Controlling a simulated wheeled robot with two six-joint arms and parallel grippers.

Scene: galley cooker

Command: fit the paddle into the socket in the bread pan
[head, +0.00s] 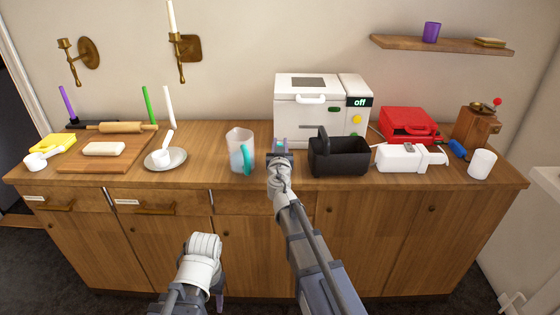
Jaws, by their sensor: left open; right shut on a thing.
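The bread pan (338,162) is a black open box on the wooden counter, right of centre, with a dark handle standing up over it. Its inside and the socket are too dark and small to make out. My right gripper (280,146) is just left of the pan, apart from it in the picture. It is shut on a small teal piece (281,147), which I take to be the paddle; the jaws hide most of it. My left gripper (219,293) is low in front of the cabinets, open, away from the counter, its fingertips barely showing.
A clear jug (240,150) with a teal handle stands left of my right gripper. The white bread machine (308,108), showing "off", is behind the pan. A white mixer-like appliance (403,157) lies right of the pan. The counter's front strip is narrow.

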